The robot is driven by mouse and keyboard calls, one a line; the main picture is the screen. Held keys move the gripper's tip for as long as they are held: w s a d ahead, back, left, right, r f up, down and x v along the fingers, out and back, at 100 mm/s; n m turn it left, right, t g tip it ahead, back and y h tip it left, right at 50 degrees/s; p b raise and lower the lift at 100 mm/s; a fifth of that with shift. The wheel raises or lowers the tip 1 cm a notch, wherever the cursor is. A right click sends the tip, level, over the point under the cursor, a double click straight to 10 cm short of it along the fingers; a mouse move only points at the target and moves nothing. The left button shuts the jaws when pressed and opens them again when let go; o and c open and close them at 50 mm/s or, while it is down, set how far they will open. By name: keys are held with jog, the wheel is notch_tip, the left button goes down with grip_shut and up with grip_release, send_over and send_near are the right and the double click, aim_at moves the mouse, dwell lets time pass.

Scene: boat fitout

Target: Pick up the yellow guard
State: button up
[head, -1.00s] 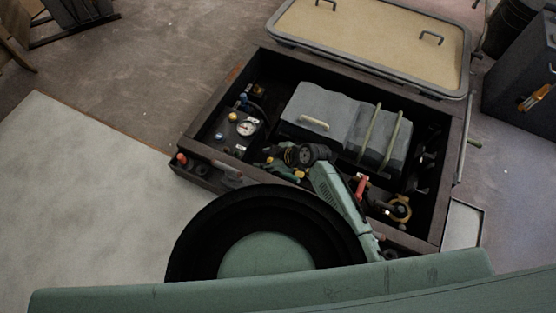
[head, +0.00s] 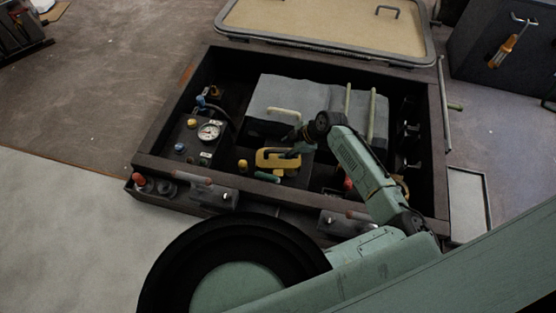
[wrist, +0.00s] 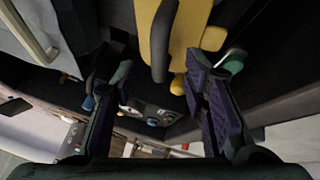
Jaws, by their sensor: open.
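The yellow guard (head: 268,160) lies inside the dark open box, in front of the grey cover, with a dark bar across it.
The grey ribbed cover (head: 300,98) with pale handles stands behind the guard. A panel with a gauge (head: 209,132) and coloured knobs is to the left. The box's dark front wall (head: 250,190) has latches. The raised tan lid (head: 330,25) is behind.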

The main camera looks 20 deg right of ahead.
aim_at(280, 150)
jog(key=b+x, duration=0.1)
jog(key=x, duration=0.5)
jog(key=shift+w+a+r, duration=0.1)
jog(key=shift+a+r, duration=0.05)
jog(key=shift+c, duration=0.2)
grip_shut()
dwell(0.7)
